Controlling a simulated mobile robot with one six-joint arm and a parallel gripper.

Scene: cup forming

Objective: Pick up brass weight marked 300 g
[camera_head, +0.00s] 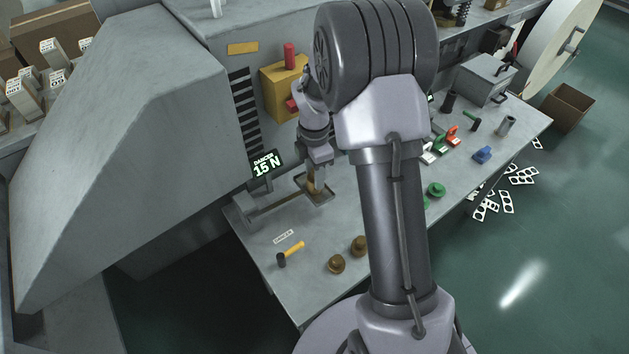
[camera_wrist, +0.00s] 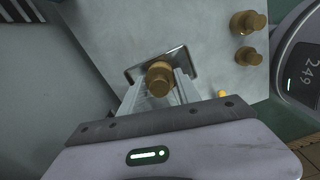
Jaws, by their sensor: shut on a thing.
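My gripper (camera_head: 314,172) points down at the dancer tray and is shut on a brass weight (camera_head: 312,187). In the wrist view the fingers (camera_wrist: 158,92) reach to this round brass weight (camera_wrist: 160,77). It is over a small square tray (camera_head: 327,198) with a raised rim, which also shows in the wrist view (camera_wrist: 181,55). I cannot tell whether the weight still touches the tray. Two other brass weights stand on the bench, one (camera_head: 337,264) in front of the other (camera_head: 358,245). No gram marking is readable on any weight.
A yellow-handled hammer (camera_head: 290,253) and a "DANCER" label (camera_head: 284,237) lie on the bench. A display reading "DANCER 15 N" (camera_head: 266,165) stands left of the tray. A yellow box with red knobs (camera_head: 279,88) is behind. Green parts (camera_head: 436,189) and a blue part (camera_head: 482,155) lie right.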

